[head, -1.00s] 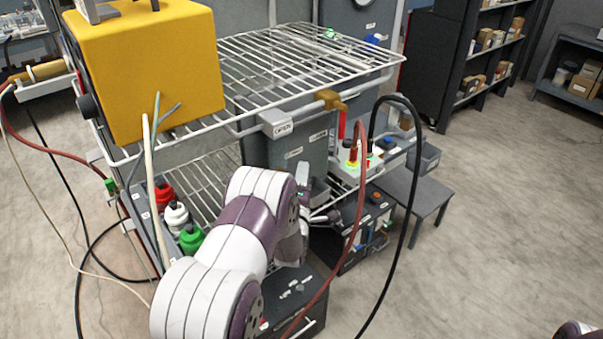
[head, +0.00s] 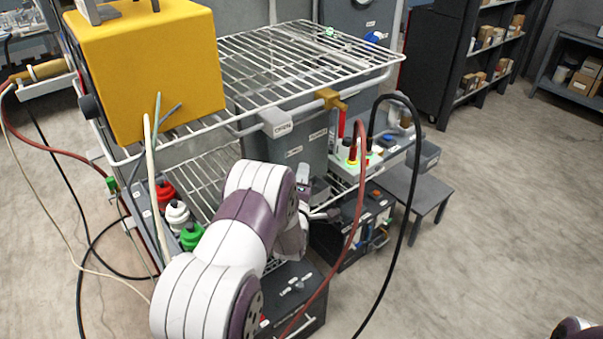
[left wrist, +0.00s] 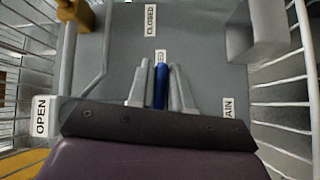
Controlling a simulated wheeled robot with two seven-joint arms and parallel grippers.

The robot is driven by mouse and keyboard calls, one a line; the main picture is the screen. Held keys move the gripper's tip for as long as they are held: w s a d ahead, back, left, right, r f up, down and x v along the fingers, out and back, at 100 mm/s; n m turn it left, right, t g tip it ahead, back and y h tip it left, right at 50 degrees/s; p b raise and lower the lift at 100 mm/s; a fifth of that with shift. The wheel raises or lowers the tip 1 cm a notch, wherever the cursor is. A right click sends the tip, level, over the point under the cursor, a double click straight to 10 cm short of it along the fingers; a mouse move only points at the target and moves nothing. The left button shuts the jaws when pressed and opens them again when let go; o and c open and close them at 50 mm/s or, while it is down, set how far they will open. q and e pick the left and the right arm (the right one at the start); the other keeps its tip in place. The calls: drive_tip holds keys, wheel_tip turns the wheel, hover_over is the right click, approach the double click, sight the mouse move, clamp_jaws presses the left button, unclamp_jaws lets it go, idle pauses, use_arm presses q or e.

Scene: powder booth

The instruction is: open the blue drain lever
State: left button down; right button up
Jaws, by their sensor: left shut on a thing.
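In the left wrist view, my left gripper (left wrist: 158,72) is shut on the blue drain lever (left wrist: 160,92), which stands between its two pale fingers. The lever points up the picture, towards the CLOSED sign (left wrist: 150,19). An OPEN sign (left wrist: 40,116) is at the left, and a partly cut-off sign ending in "AIN" (left wrist: 228,110) is at the right. A small label just above the fingers is partly covered. In the head view my left arm hides the lever and most of the gripper. My right gripper is out of view.
A wire rack (head: 300,48) carries a yellow box (head: 150,75). A red hose (head: 346,240) and a black hose (head: 404,235) hang beside my left arm. Several bottles (head: 178,213) stand on the left. A dark stool (head: 410,188) stands right; open floor lies beyond it.

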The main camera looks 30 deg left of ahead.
use_arm(q)
drive_tip(key=m+g+p, duration=0.1)
drive_tip(key=f+m+g+h+p, duration=0.1)
drive_tip(key=g, duration=0.1)
drive_tip(key=shift+s+m, duration=0.2)
drive_tip(key=shift+m, duration=0.2)
drive_tip(key=shift+s+a+f+m+g+y+p, duration=0.4)
drive_tip(key=shift+m+g+p, duration=0.85)
drive_tip(key=shift+p, duration=1.45)
drive_tip(key=shift+s+a+f+m+g+y+p, duration=0.15)
drive_tip(key=shift+s+f+m+g+p, duration=0.4)
drive_tip(key=shift+g+p, duration=1.7)
drive_tip(key=shift+s+a+f+m+g+y+p, duration=0.2)
drive_tip(key=shift+s+m+g+p, duration=0.7)
drive_tip(key=shift+p, duration=2.25)
drive_tip(key=shift+w, duration=0.25)
drive_tip(key=c, duration=1.2)
unclamp_jaws()
drive_tip(key=shift+o, duration=0.2)
